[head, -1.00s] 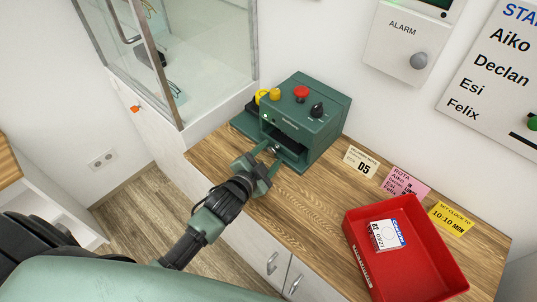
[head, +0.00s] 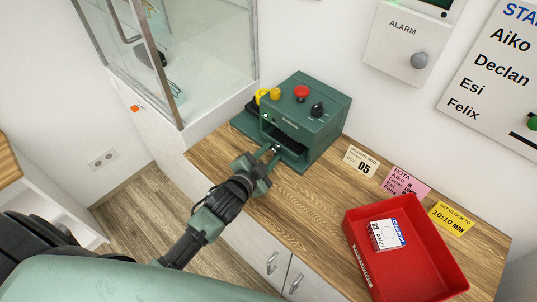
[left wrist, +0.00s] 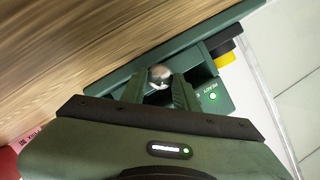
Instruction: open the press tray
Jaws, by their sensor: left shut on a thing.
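The press (head: 302,115) is a dark green box on the wooden counter in the head view. It has a red button, a yellow button and a black knob on top. A dark slot opens in its front, where the press tray (head: 292,151) sits low. I cannot tell how far the tray is out. My left gripper (head: 270,153) is at the tray's front. In the left wrist view, its fingers are shut on a round silver knob (left wrist: 160,77), partly hidden by them. My right gripper is not in view.
A red bin (head: 431,262) holding a labelled white packet (head: 386,235) stands at the counter's right. Several note cards, including a pink one (head: 407,184), lie behind it. A glass cabinet (head: 210,55) stands at left. The wooden counter (head: 305,213) before the press is clear.

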